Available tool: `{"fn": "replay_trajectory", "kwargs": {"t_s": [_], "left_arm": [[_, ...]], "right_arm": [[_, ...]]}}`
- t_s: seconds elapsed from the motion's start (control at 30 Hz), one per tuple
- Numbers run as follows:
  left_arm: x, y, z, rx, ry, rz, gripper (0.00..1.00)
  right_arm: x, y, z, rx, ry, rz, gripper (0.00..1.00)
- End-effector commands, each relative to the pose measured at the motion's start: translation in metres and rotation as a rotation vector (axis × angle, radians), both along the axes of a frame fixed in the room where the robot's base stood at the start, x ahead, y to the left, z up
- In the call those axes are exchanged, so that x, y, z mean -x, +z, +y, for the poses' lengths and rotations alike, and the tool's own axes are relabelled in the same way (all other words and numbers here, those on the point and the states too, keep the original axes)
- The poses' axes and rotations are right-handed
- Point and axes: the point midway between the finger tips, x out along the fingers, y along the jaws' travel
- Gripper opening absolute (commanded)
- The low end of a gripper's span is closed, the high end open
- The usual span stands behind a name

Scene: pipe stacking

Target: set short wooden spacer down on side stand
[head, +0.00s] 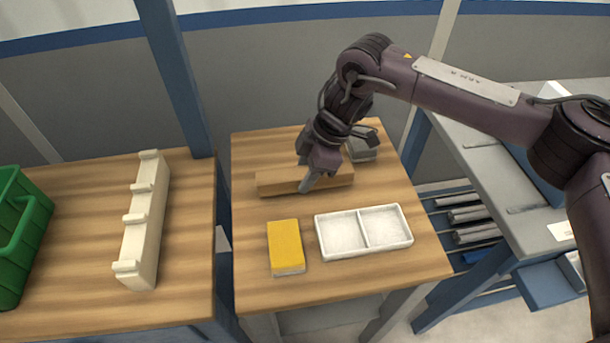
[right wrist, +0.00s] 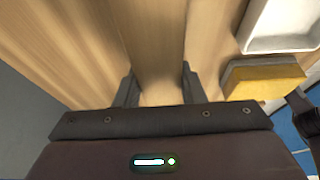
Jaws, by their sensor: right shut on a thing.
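The short wooden spacer (head: 275,182) is a plain light-brown block lying lengthwise over the wooden top of the side stand (head: 355,277). My right gripper (head: 309,184) is around the spacer near its middle, shut on it. In the right wrist view the spacer (right wrist: 158,45) runs between the two dark fingers of the gripper (right wrist: 158,88). The spacer is at or very near the stand's surface; I cannot tell whether it touches. My left gripper is not in view.
A yellow sponge (head: 285,245) and a white two-part tray (head: 364,232) are in front of the spacer. A grey block (head: 362,150) is behind the gripper. A cream notched rack (head: 145,220) and a green crate (head: 20,235) stand on the left table. The stand's front strip is clear.

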Motion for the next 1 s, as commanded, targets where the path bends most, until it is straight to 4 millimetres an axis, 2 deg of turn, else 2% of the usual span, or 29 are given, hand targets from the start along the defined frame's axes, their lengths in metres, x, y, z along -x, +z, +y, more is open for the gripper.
{"fn": "replay_trajectory", "kwargs": {"t_s": [0.1,0.43,0.47,0.6,0.87,1.0], "left_arm": [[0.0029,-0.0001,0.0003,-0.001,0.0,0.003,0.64],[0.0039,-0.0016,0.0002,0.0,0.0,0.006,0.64],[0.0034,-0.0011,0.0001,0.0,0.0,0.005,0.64],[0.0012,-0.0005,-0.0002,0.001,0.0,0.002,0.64],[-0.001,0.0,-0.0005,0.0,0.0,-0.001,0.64],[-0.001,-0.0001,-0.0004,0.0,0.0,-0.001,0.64]], "right_arm": [[0.0005,-0.0133,0.0003,-0.001,0.001,0.001,0.1],[0.0003,-0.0166,0.0005,-0.001,0.001,0.0,0.1],[0.0003,-0.016,0.0004,-0.001,0.001,0.0,0.4],[0.0003,-0.0159,0.0003,-0.001,0.001,0.0,0.58],[0.0002,-0.0152,0.0003,-0.001,0.001,0.0,0.58],[-0.0012,-0.0069,-0.0025,-0.001,-0.001,-0.002,0.58]]}}
